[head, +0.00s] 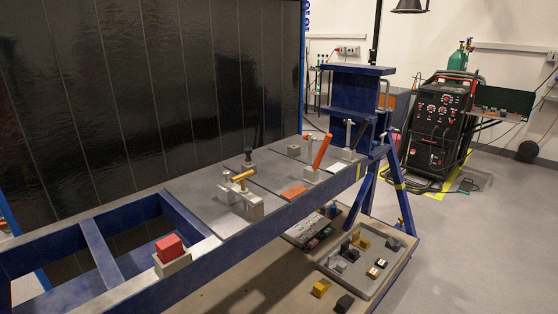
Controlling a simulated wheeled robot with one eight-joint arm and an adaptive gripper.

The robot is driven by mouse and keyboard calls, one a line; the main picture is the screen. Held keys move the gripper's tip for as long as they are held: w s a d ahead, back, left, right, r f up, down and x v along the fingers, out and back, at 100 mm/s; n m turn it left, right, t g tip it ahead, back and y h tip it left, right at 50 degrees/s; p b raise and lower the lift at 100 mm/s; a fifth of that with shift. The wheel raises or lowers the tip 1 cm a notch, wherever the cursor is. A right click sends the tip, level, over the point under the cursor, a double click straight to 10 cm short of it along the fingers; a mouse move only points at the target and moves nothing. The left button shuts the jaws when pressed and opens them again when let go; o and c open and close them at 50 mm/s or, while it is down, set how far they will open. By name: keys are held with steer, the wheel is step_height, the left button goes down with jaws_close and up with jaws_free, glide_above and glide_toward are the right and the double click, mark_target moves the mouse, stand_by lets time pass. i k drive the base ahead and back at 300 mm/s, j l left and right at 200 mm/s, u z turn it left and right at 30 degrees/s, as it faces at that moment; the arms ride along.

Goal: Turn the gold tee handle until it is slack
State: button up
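The gold tee handle (243,175) shows in the head view, near the middle of the blue bench frame. It is a short gold bar on top of a pale metal clamp block (251,208). The bar lies roughly level, with its right end a little higher in the picture. Whether it is tight or slack cannot be told from this view. My gripper is not in view.
A black-knobbed post (248,155) stands just behind the gold handle. An orange lever (322,150) rises to the right, and a red block (169,246) sits front left. A grey tray (330,268) of small parts lies on the lower shelf. A dark curtain (150,90) hangs behind.

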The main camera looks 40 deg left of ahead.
mark_target(243, 190)
steer(key=i+u, duration=0.45)
steer(key=i+l+u, duration=0.25)
steer(key=i+u, duration=0.15)
steer(key=i, duration=0.15)
